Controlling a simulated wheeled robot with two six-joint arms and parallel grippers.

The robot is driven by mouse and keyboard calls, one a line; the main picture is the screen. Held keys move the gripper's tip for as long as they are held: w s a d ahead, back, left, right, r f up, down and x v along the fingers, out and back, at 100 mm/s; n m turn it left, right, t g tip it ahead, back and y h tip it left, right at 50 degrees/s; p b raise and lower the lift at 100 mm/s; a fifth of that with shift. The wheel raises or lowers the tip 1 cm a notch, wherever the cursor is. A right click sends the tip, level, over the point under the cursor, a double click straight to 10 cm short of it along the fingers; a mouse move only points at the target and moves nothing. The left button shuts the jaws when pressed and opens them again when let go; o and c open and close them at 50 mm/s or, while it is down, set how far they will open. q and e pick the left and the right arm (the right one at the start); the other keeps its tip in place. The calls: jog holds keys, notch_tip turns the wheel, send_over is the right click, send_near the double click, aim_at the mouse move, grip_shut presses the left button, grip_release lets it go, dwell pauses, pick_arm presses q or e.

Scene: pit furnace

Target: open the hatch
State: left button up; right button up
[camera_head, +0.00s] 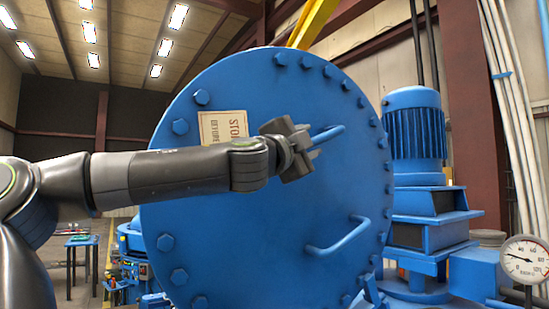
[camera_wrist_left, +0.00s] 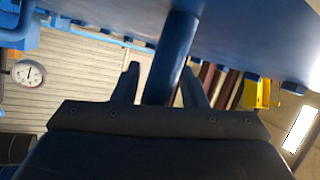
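The hatch is a large round blue lid (camera_head: 265,235) with bolts around its rim, seen face-on in the head view; it looks shut. It has an upper handle (camera_head: 330,133) and a lower handle (camera_head: 338,240). My left gripper (camera_head: 308,144) is at the left end of the upper handle. In the left wrist view, the upper handle's blue bar (camera_wrist_left: 170,62) runs between the two fingers of my left gripper (camera_wrist_left: 160,85). Gaps show beside the bar, so the fingers look open around it. Contact is hard to tell. My right gripper is not in view.
A blue motor (camera_head: 415,135) stands right of the hatch, with a pressure gauge (camera_head: 524,259) at the lower right. A sign (camera_head: 222,128) on the lid is partly hidden by my left arm. A blue table (camera_head: 82,242) stands at the far left.

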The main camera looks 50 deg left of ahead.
pick_arm(q)
jog(key=b+v, duration=0.8)
jog(key=v, duration=0.8)
jog(key=shift+s+b, duration=0.25)
jog(key=shift+b, duration=0.05)
jog(key=shift+w+f, duration=0.1)
